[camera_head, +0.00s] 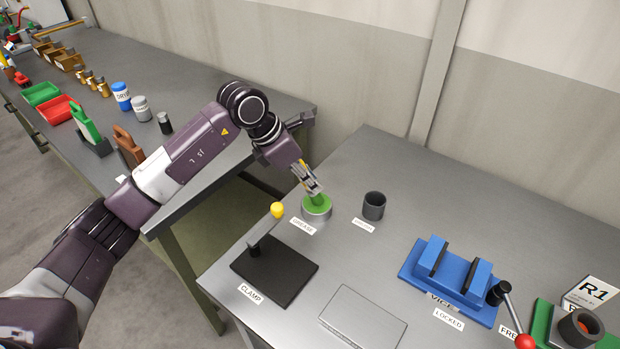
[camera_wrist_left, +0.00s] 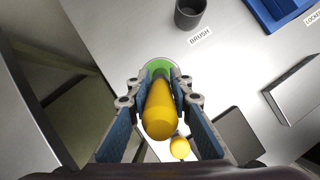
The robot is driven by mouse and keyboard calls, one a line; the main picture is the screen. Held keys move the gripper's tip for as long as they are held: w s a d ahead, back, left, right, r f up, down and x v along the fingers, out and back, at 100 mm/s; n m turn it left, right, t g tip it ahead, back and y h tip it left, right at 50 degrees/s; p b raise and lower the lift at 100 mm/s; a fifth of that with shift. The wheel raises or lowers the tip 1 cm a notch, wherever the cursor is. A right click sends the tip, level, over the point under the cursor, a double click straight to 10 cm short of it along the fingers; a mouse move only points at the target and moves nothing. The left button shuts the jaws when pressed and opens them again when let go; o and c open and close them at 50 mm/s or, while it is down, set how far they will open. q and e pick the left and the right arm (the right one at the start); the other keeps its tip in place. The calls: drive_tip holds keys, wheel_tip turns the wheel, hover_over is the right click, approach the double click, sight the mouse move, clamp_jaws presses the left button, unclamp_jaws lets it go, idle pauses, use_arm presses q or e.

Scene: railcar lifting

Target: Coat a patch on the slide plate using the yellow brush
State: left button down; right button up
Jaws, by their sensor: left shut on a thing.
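My left gripper (camera_head: 309,182) is shut on the yellow brush (camera_wrist_left: 159,108), whose handle runs between the fingers in the left wrist view. A flat grey plate (camera_head: 362,320), likely the slide plate, lies at the front of the table, apart from the brush. My right gripper is not in view.
The empty dark brush cup (camera_head: 374,206) stands right of the grease pot. A black clamp base (camera_head: 280,278) with a yellow-knobbed lever (camera_head: 277,210) is in front. A blue vice (camera_head: 447,280) stands to the right. A second bench (camera_head: 215,90) is behind on the left.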

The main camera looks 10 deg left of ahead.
use_arm(q)
drive_tip(key=shift+r+p, duration=0.5)
drive_tip(key=shift+r, duration=0.3)
drive_tip(key=shift+r+p, duration=1.3)
drive_tip(key=shift+r, duration=1.35)
drive_tip(key=shift+s+d+f+m, duration=0.1)
drive_tip(key=shift+s+d+m, duration=0.05)
drive_tip(key=shift+s+m, duration=0.15)
drive_tip(key=s+a+f+m+g+y, duration=0.1)
drive_tip(key=s+m+g, duration=0.3)
drive_tip(key=s+m, duration=0.7)
drive_tip(key=s+a+f+m+g+y+b, duration=0.1)
drive_tip(key=s+a+m+g+y, duration=0.2)
drive_tip(key=s+m, duration=0.9)
drive_tip(key=shift+a+m+g, duration=0.55)
drive_tip(key=shift+m+g, duration=0.25)
drive_tip(key=shift+g, duration=0.4)
